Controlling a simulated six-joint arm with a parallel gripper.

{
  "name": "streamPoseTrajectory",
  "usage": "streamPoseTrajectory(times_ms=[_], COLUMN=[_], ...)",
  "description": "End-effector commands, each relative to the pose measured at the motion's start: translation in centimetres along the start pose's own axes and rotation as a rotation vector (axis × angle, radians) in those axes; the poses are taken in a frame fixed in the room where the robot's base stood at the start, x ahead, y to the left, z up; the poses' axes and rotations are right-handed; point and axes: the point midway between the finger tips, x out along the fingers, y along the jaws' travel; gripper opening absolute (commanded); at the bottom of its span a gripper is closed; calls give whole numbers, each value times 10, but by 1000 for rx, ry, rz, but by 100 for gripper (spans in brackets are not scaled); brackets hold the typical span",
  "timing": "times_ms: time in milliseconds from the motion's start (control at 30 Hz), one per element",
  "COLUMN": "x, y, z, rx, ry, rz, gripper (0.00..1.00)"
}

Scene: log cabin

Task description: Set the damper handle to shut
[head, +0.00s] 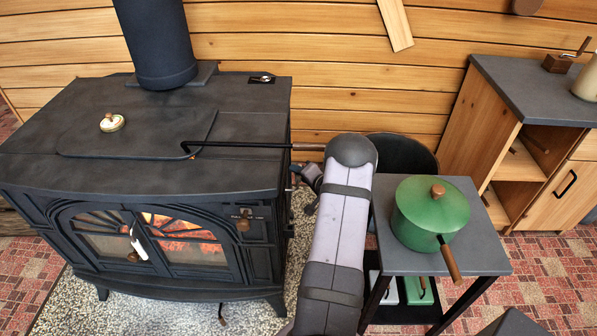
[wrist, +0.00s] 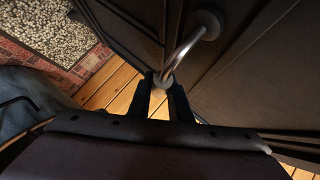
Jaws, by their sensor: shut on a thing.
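The damper handle shows in the wrist view as a curved, silvery metal bar (wrist: 183,48) rising from a round mount on the stove's dark side wall. Its rounded free end lies between the fingertips of my gripper (wrist: 167,88). My gripper is shut on that end. In the head view my gripper (head: 310,178) is beside the right side of the black stove (head: 240,172), partly hidden by my own arm. The handle cannot be made out clearly there. I cannot tell its exact setting from these views.
A rod with a wooden grip (head: 305,147) lies across the stove top and sticks out over its right edge, close to my arm. A black bucket (head: 402,150) stands behind. A small table (head: 480,255) with a green pot (head: 415,215) is right of my arm. Fire glows behind glass.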

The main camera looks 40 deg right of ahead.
Motion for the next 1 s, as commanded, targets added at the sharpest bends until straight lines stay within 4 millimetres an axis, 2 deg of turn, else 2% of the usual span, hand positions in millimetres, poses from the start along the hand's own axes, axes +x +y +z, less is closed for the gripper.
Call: streamPoseTrajectory(times_ms=[100, 133, 200, 567, 667, 1000], x=[0, 0, 0, -3, -11, -56], y=[1, 1, 1, 0, 0, -1], z=[0, 0, 0, 0, -1, -1], rx=[1, 1, 1, 1, 1, 2], ry=[1, 1, 1, 1, 1, 2], rz=[1, 1, 1, 0, 0, 1], gripper=[0, 25, 36, 36, 36, 36])
